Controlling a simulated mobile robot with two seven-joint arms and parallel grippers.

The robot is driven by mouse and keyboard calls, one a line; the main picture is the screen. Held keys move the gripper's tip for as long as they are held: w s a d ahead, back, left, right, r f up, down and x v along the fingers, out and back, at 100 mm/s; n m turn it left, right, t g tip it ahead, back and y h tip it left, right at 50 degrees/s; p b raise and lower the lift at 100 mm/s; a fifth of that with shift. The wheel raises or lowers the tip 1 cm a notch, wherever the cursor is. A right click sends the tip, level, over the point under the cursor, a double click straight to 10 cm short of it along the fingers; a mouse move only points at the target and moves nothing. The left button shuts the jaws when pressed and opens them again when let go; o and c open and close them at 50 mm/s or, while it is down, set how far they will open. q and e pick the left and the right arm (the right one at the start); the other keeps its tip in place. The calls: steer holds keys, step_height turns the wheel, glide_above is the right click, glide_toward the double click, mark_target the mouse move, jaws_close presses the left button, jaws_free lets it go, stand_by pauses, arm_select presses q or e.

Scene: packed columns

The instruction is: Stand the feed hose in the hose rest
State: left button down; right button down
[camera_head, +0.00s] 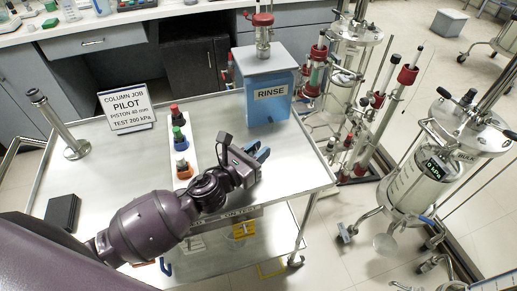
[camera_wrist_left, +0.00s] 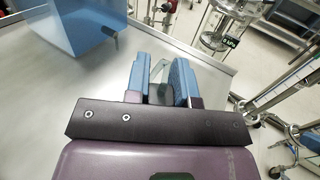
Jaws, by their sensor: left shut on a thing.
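My left gripper (camera_head: 260,153) is over the right part of the steel cart, in front of the blue box marked RINSE. I cannot tell whether this piece is the feed hose. A metal post (camera_head: 60,126) with a round foot and a slanted top stands at the cart's left. I cannot tell whether it is the hose rest. My right gripper is not in view.
The blue RINSE box (camera_head: 270,103) stands at the cart's back right, a red-banded fitting (camera_head: 262,30) above it. A white strip (camera_head: 194,152) bears several coloured fittings. A PILOT sign (camera_head: 127,107) and black block (camera_head: 62,212) are left. Glass columns (camera_head: 410,185) stand beyond the cart.

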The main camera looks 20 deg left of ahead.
arm_select(q)
steer(key=c, duration=0.9)
jaws_free()
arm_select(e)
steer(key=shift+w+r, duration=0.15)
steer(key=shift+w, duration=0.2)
arm_select(q)
steer(key=shift+s, duration=0.1)
steer(key=shift+s+a+f, duration=0.1)
steer(key=shift+s+a, duration=0.05)
steer(key=shift+s, duration=0.05)
steer(key=b+v, duration=0.1)
steer(key=v, duration=0.8)
steer(key=shift+s+a, duration=0.2)
steer(key=shift+s, duration=0.3)
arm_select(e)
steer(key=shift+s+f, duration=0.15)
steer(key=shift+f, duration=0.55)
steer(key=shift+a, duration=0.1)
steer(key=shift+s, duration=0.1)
